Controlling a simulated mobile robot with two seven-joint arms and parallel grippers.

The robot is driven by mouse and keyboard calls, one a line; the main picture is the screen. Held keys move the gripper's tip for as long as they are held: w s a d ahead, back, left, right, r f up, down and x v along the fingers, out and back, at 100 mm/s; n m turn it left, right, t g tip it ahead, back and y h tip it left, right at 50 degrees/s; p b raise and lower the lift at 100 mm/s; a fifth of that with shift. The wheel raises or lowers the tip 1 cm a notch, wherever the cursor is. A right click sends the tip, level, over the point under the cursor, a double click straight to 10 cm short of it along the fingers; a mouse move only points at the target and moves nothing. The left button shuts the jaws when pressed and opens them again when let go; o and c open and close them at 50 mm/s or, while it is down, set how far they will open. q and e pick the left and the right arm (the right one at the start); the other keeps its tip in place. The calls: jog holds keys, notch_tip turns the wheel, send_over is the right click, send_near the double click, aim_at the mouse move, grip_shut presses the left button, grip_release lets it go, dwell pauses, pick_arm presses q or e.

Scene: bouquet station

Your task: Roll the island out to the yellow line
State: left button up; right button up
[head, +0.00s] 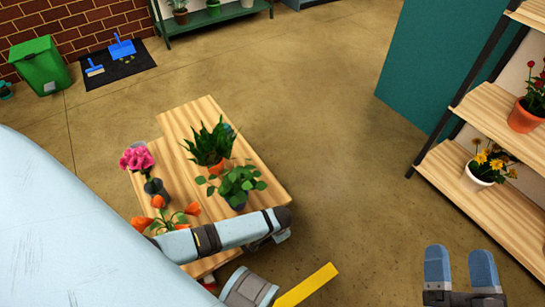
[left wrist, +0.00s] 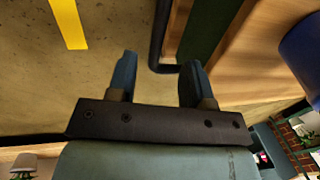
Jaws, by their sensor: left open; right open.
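The island (head: 180,120) is a wooden-topped piece bearing several potted plants and flowers, left of centre in the head view. The yellow line (head: 308,285) lies on the floor near its front edge; it also shows in the left wrist view (left wrist: 68,22). My left arm crosses the island's near end. My left gripper (left wrist: 158,62) is open in the left wrist view. A dark bent bar (left wrist: 158,35), apparently the island's handle, shows between its fingertips; I cannot tell if they touch. My right gripper (head: 460,270) is open and empty over floor at the lower right.
A wooden shelf rack (head: 450,165) with potted flowers stands at the right, beside a teal panel (head: 440,60). A green bin (head: 40,66) and a dark mat (head: 118,66) with a blue dustpan are at the back left. The floor right of the island is clear.

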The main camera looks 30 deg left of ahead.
pick_arm(q)
jog(key=f+b, duration=0.1)
jog(key=f, duration=0.1)
jog(key=a+f+b, duration=0.1)
jog(key=f, duration=0.2)
jog(key=f+b, duration=0.1)
jog(key=f, duration=0.2)
jog(key=shift+w+a, duration=0.2)
jog(key=shift+w, duration=0.15)
pick_arm(e)
notch_tip(320, 180, down, 7)
jog(key=g, duration=0.2)
jog(key=shift+w+a+n+g, duration=0.25)
jog(key=shift+w+n+g, duration=0.05)
jog(key=shift+g, duration=0.1)
pick_arm(q)
jog(key=shift+c, duration=0.2)
pick_arm(e)
jog(key=shift+r, duration=0.1)
pick_arm(q)
grip_shut()
